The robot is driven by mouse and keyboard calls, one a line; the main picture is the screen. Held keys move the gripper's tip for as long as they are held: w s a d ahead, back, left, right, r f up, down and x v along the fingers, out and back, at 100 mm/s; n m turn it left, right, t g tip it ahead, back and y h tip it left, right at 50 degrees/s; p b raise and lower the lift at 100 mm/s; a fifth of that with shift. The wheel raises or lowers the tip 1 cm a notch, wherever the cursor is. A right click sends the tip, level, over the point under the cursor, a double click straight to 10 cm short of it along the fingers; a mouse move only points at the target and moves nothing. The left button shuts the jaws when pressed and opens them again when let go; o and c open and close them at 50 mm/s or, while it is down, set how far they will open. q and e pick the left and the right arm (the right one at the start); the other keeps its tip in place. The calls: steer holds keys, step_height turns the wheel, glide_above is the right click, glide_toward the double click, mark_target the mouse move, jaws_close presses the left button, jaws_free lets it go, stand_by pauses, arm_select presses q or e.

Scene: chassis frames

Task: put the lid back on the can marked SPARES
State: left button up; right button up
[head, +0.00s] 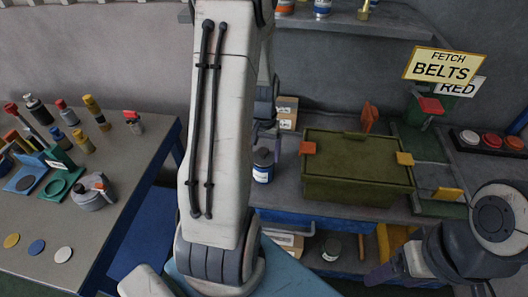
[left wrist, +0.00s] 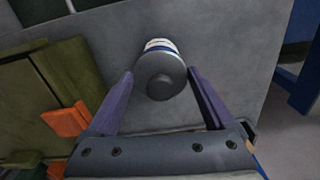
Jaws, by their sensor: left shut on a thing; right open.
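A small blue can (head: 263,173) with a white label stands on the grey bench just left of the olive crate; its lettering is too small to read. A dark round lid (left wrist: 161,74) with a raised knob is between my left gripper's purple fingers (left wrist: 160,82), which are shut on it. The can's white and blue side (left wrist: 160,45) shows just past the lid. The lid lines up with the can's top; I cannot tell whether it is seated. In the head view my left forearm hides much of that gripper. My right gripper (head: 392,268) is open and empty, low at the right.
The olive crate (head: 355,190) with orange and yellow clips stands close right of the can. Red buttons (head: 490,140) and sign cards (head: 442,66) are at the right. The left table (head: 120,215) holds several bottles, discs and a grey pot.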

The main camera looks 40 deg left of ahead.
arm_select(q)
steer(key=o, duration=1.2)
steer(key=shift+o, duration=0.2)
steer(key=shift+r, duration=0.1)
steer(key=shift+r+p, duration=3.25)
steer(key=shift+r, duration=0.25)
steer(key=shift+f, duration=0.1)
jaws_close()
